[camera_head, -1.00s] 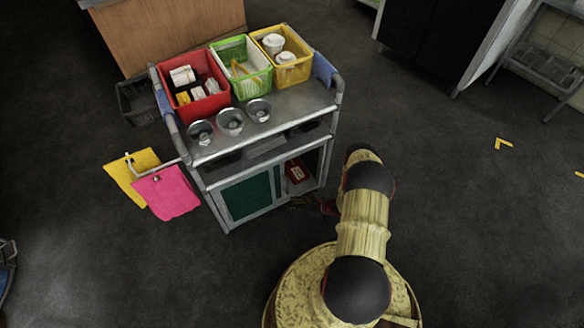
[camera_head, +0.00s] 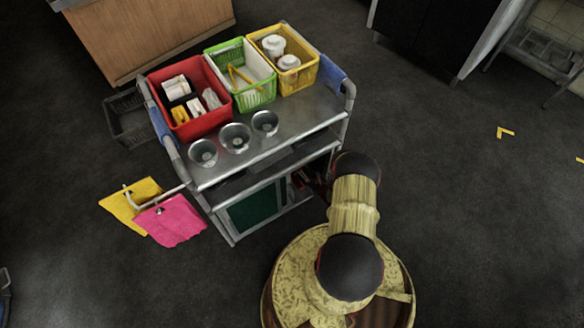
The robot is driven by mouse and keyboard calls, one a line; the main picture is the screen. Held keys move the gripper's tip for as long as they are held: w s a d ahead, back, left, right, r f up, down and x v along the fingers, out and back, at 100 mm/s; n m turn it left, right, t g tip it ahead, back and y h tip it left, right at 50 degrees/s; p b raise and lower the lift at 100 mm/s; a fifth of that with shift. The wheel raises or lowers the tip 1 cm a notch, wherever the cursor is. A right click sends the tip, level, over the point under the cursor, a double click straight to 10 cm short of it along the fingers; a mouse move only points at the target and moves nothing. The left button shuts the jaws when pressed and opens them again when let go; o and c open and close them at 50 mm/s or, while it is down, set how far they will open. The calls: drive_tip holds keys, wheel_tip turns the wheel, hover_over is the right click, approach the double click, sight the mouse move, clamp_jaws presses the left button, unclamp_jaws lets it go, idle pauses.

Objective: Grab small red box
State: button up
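A small red box (camera_head: 299,180) shows as a small patch inside the open lower right compartment of the grey cart (camera_head: 300,115). The cart's top and my arm hide most of it. My gripper (camera_head: 317,184) is a dark, small shape at the mouth of that compartment, just right of the red patch. My arm covers much of it, so I cannot tell whether its fingers are open or touch the box.
On the cart's top stand a larger red bin (camera_head: 219,82), a green basket (camera_head: 271,82), a yellow bin (camera_head: 313,72) and metal cups (camera_head: 236,137). Yellow (camera_head: 122,207) and pink cloths (camera_head: 171,222) hang at its left.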

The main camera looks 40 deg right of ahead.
drive_tip(key=b+x, duration=0.1)
drive_tip(key=x, duration=0.2)
drive_tip(key=r+b+x, duration=0.1)
drive_tip(key=b+x, duration=0.1)
drive_tip(key=x, duration=0.2)
drive_tip(key=shift+w+d, duration=0.2)
drive_tip(key=shift+w, duration=0.05)
drive_tip(key=shift+r, duration=0.1)
drive_tip(key=shift+c, duration=0.3)
clamp_jaws()
